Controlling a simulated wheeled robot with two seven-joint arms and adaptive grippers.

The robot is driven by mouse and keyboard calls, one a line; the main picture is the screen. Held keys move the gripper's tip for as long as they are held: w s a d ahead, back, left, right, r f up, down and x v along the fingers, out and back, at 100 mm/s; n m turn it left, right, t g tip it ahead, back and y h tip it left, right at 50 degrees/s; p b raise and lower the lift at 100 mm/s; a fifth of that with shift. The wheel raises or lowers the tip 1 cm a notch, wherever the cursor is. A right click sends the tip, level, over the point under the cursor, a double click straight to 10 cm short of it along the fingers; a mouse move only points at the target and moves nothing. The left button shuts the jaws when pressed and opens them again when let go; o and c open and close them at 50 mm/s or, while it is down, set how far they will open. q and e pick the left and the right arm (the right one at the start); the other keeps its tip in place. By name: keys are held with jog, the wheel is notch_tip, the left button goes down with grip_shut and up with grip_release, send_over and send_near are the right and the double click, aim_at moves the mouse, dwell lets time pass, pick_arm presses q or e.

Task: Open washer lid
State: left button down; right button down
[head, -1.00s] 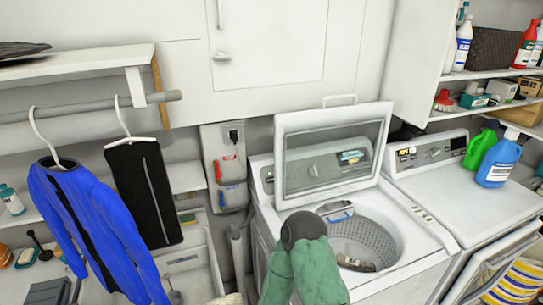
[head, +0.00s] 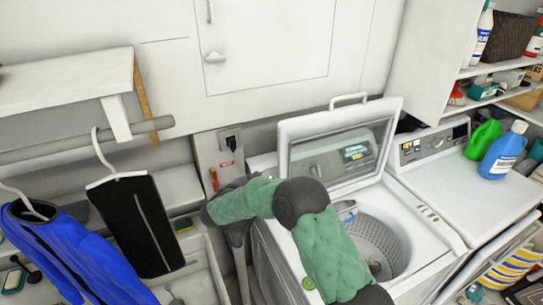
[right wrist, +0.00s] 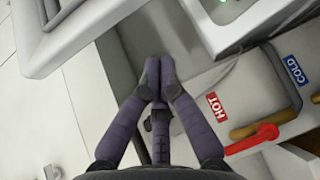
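The washer (head: 425,240) stands with its lid (head: 340,130) raised upright at the back, showing a clear window and a handle on the top edge. The open drum (head: 378,240) is partly hidden by my right arm. My right gripper (head: 228,205) is left of the washer, by the wall box, apart from the lid in the head view. In the right wrist view its two dark fingers (right wrist: 158,80) are together with nothing visible between them. A white frame with a bar handle, apparently the lid (right wrist: 75,35), shows at upper left there. My left gripper is not in view.
The wall supply box (right wrist: 215,115) has HOT and COLD labels and a red valve lever (right wrist: 255,140). A dryer (head: 465,180) stands right of the washer, with a blue bottle (head: 502,150) on it. Hanging clothes (head: 140,225) and a shelf (head: 70,85) are left.

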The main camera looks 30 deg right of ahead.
notch_tip(320, 180, up, 5)
jog(key=w+t+h, duration=0.1)
pick_arm(q)
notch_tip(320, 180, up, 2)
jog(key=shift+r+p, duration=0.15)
jog(key=shift+p, duration=0.95)
pick_arm(e)
jog(key=w+d, duration=0.1)
jog(key=d, duration=0.7)
jog(key=shift+w+r+m, duration=0.2)
jog(key=shift+w+m, duration=0.05)
jog(key=shift+m, duration=0.05)
